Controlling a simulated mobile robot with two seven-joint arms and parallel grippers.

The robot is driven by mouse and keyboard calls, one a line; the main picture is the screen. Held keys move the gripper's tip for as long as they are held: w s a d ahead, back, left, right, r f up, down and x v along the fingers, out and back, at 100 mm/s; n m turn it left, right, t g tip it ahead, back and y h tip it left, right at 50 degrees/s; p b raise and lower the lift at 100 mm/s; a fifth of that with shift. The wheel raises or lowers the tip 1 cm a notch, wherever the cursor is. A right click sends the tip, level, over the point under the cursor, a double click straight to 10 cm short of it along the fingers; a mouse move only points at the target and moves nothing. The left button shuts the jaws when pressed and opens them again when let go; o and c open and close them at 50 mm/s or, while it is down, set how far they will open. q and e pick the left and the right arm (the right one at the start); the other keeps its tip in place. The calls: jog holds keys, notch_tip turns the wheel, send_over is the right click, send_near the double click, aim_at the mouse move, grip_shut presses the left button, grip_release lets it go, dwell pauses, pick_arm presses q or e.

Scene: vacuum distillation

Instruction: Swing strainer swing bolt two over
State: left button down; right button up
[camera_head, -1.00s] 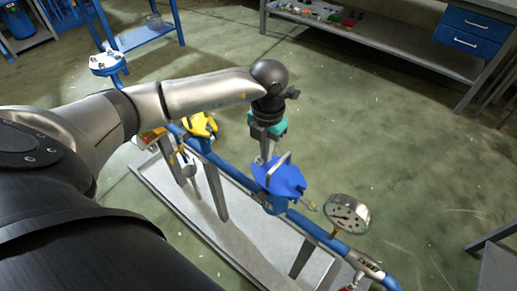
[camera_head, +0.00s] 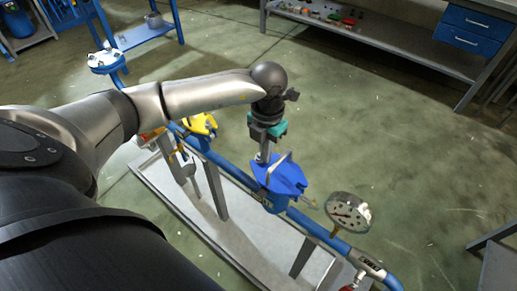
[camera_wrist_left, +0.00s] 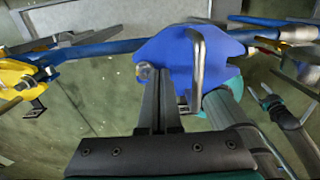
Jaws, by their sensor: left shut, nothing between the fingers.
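The strainer (camera_head: 283,181) is a blue body with a blue cover and a metal loop handle (camera_wrist_left: 197,65), set in a blue pipe line. My left gripper (camera_head: 263,158) points down at the cover's left side. Its fingers (camera_wrist_left: 158,85) are shut with nothing between them. In the left wrist view a small grey bolt end (camera_wrist_left: 146,71) shows at the fingertips, by the cover's edge; I cannot tell whether they touch. Another bolt (camera_head: 308,203) sticks out on the cover's right side in the head view. The bolts' lower parts are mostly hidden. My right gripper is not in view.
A yellow fitting (camera_head: 201,125) sits on the pipe to the left. A grey tray (camera_head: 230,243) lies below. A workbench (camera_head: 400,45) stands at the back, with open floor between.

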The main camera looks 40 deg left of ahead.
pick_arm(q)
jog(key=shift+r, duration=0.55)
jog(key=shift+a+r+p, duration=0.15)
jog(key=shift+r+p, duration=0.45)
jog(key=shift+p, duration=0.1)
jog(key=shift+r, duration=0.3)
jog(key=r+p, duration=0.1)
jog(key=r, duration=0.1)
jog(key=r+p, duration=0.1)
jog(key=p, duration=0.1)
jog(key=r+p, duration=0.1)
jog(key=r, duration=0.1)
jog(key=shift+w+a+r+p, duration=0.1)
jog(key=shift+a+r+p, duration=0.2)
jog(key=shift+a+p, duration=0.1)
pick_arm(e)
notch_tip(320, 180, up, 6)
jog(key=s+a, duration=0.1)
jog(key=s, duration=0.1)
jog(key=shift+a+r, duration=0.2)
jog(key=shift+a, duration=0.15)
